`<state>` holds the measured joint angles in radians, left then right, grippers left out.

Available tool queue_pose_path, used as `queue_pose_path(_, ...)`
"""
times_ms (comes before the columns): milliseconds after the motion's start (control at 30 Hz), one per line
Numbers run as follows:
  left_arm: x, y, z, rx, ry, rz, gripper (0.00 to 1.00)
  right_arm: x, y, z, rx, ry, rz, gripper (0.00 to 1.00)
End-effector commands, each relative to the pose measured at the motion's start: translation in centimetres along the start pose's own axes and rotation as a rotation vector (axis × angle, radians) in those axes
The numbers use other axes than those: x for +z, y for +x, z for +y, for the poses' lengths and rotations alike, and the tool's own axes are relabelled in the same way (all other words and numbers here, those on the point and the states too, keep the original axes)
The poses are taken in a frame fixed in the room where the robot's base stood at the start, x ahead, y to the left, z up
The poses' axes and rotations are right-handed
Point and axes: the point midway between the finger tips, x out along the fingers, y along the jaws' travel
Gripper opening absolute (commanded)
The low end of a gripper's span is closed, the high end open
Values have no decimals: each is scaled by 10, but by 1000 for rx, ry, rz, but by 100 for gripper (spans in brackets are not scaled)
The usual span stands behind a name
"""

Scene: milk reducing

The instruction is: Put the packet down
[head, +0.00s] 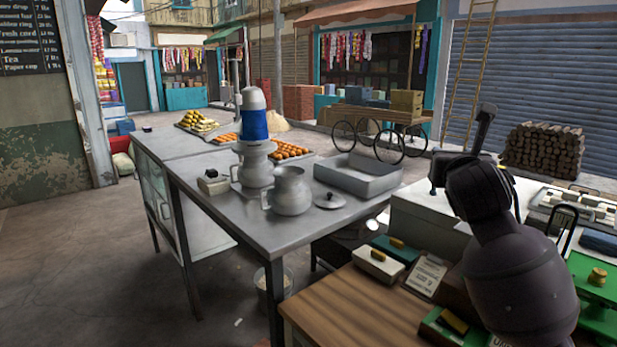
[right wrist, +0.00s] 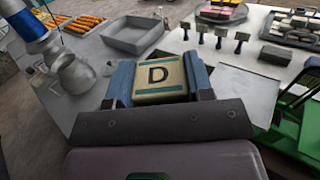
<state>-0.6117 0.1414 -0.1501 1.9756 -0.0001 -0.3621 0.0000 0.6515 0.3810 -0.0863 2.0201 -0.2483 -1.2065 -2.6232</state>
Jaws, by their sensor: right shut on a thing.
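The packet (right wrist: 160,82) is cream with teal stripes and a black letter D, seen in the right wrist view. My right gripper (right wrist: 159,72) is shut on it, with a blue-grey finger on each side. In the head view my right arm reaches in from the lower right and its dark wrist (head: 478,185) hides the gripper and packet. The wrist is over or near a white-topped counter (head: 412,212); I cannot tell the packet's height above any surface. My left gripper is not in view.
A steel table (head: 235,215) holds metal pots (head: 290,190), an empty grey tray (head: 358,178) and a blue-and-white container (head: 253,115). A wooden desk (head: 345,310) in front carries boxes and a card.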

Motion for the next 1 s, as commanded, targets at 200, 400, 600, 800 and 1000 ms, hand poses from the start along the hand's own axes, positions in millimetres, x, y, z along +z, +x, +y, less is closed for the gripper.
queue_pose_path(200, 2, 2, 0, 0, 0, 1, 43, -72, -40, 24, 128, -1, 6, 19)
queue_pose_path(400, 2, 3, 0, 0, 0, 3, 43, -129, -75, 37, 206, 1, 5, 19)
queue_pose_path(600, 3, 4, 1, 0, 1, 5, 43, -182, -108, 42, 247, 5, 6, 19)
queue_pose_path(800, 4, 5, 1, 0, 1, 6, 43, -233, -138, 40, 258, 3, 7, 19)
queue_pose_path(1000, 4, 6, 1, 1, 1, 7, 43, -278, -161, 32, 251, 3, 5, 19)
